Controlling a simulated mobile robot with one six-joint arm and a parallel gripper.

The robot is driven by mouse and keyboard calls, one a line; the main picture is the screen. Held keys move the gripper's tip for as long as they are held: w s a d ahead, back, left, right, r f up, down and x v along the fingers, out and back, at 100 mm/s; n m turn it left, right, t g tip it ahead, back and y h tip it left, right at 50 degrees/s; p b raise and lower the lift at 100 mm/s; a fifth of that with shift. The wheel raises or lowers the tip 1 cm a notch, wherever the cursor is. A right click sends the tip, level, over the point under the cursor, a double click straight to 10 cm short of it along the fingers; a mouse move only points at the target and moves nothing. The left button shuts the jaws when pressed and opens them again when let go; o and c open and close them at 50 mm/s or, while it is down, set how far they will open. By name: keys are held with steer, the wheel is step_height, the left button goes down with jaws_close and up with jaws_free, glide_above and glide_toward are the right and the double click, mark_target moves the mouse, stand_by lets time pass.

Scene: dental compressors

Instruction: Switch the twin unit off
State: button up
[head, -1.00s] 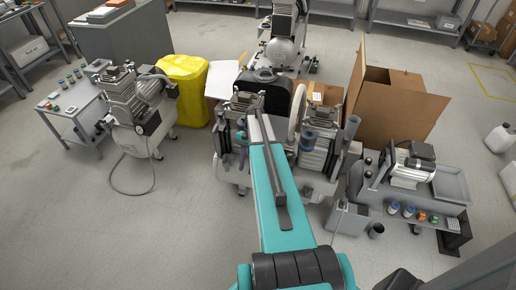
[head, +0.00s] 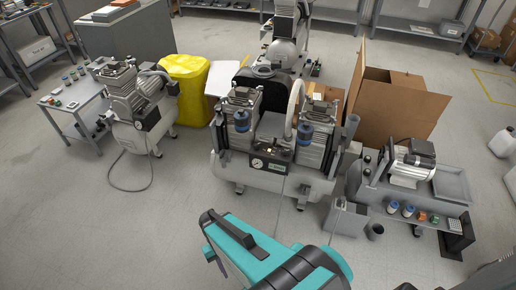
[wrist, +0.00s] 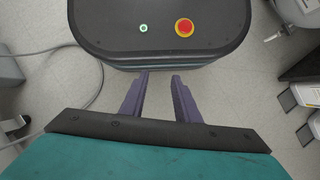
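The twin unit (head: 315,185) stands in the middle of the head view, a grey compressor with two finned pump heads and blue-banded cylinders. Between the heads is a dark control box (head: 272,155) with a round gauge and a small pale-orange spot that may be a lit switch; its position is too small to read. My gripper (wrist: 160,78) shows in the wrist view with its two purple fingers apart and nothing between them.
A single compressor (head: 140,110) stands left, its hose looping on the floor, beside a small table (head: 75,105). The front-left floor is free.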

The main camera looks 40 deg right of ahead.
steer(key=s, duration=0.1)
steer(key=s+a+f+n, duration=0.1)
steer(key=s, duration=0.1)
steer(key=s+a+n, duration=0.1)
steer(key=s, duration=0.1)
steer(key=shift+f+h, duration=0.25)
steer(key=shift+h, duration=0.15)
steer(key=shift+o, duration=0.3)
